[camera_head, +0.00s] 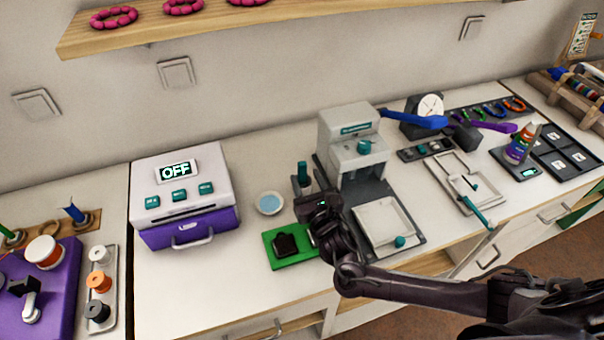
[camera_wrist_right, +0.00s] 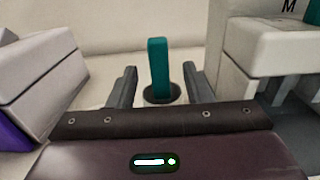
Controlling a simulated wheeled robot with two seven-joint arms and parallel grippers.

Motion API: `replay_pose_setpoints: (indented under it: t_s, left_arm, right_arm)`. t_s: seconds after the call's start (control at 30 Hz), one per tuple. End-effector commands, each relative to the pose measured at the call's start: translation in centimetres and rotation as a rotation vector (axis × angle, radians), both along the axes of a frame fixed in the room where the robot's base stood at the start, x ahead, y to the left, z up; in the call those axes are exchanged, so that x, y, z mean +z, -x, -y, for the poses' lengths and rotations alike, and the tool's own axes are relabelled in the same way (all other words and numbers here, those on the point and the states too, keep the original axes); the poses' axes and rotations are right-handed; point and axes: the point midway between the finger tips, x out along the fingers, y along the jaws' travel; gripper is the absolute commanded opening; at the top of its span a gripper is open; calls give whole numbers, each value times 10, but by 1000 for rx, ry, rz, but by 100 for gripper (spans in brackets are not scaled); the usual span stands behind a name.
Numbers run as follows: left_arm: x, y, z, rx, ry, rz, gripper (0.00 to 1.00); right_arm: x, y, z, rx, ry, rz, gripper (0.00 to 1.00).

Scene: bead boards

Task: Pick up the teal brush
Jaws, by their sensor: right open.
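The teal brush (camera_head: 302,172) stands upright in a small dark holder, left of the grey press. In the right wrist view, its teal handle (camera_wrist_right: 158,66) rises between my fingers, with the round dark holder (camera_wrist_right: 161,94) at its foot. My right gripper (camera_head: 312,199) is open and sits low, just in front of the brush. In the wrist view its two fingers (camera_wrist_right: 157,84) stand apart on either side of the handle, with gaps on both sides. In the head view the gripper hides the lower part of the holder. My left gripper is not in view.
The grey press (camera_head: 350,130) stands close on the right. A purple and white machine reading OFF (camera_head: 185,195) is on the left. A bluish dish (camera_head: 269,203) and a green mat (camera_head: 280,262) with a dark block lie nearby.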

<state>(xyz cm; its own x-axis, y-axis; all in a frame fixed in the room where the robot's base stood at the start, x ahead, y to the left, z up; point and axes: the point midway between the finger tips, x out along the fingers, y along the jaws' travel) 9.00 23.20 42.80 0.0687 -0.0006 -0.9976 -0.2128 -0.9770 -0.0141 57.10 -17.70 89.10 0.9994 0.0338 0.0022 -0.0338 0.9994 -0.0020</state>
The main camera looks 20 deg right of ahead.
Motion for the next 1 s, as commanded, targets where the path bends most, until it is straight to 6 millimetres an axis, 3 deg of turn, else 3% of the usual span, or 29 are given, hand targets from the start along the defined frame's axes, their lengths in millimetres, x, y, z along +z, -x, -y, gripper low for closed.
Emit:
replay_pose_setpoints:
  t_s: [0.2,0.4,0.5,0.83,1.0]
  left_arm:
    - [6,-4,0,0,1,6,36]
    - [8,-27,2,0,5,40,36]
    - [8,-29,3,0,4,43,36]
    - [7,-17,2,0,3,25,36]
    - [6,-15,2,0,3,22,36]
  right_arm:
    - [0,-29,-2,0,-1,1,45]
    - [-1,-34,-2,0,-2,0,45]
    - [-1,-34,-2,0,-2,0,44]
    - [-2,-33,-2,0,-2,-1,1]
    - [-1,-33,-1,0,-2,-1,0]
